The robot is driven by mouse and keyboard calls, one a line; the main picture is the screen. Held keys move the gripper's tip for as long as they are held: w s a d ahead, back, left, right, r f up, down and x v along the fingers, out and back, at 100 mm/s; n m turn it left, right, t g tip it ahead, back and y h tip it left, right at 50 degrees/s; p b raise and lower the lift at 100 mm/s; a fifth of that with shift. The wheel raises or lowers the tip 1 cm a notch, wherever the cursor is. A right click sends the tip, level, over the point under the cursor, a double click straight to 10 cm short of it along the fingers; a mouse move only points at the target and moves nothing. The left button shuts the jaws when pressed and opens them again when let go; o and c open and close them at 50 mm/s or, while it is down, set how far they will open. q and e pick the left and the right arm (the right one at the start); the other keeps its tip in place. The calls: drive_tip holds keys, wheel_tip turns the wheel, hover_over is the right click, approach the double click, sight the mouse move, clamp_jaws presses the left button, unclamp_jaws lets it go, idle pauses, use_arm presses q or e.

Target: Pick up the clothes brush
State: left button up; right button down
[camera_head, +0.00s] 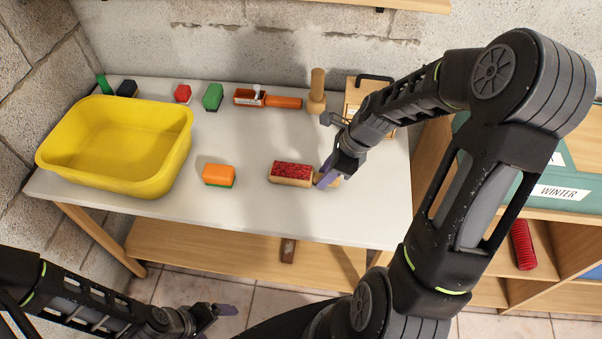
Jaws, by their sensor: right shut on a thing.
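The clothes brush (291,172), with a wooden body and dark red bristles facing up, lies at the front right of the white table (255,215). My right gripper (327,178) is at the right end of the brush and is shut on it there. Its purple fingers hide part of that end. The brush appears to be at table level; I cannot tell whether it is clear of the surface. My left gripper (222,310) is low in front of the table, away from the brush, and its finger gap is not clear.
A yellow tub (120,180) fills the table's left side. An orange and green block (219,175) lies left of the brush. Along the back are small red and green items (213,97), an orange-handled tool (283,101) and a wooden mallet-like piece (317,90). Shelving stands right.

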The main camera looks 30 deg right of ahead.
drive_tip(key=shift+r, duration=0.1)
wheel_tip(320, 180, up, 10)
idle(0.4)
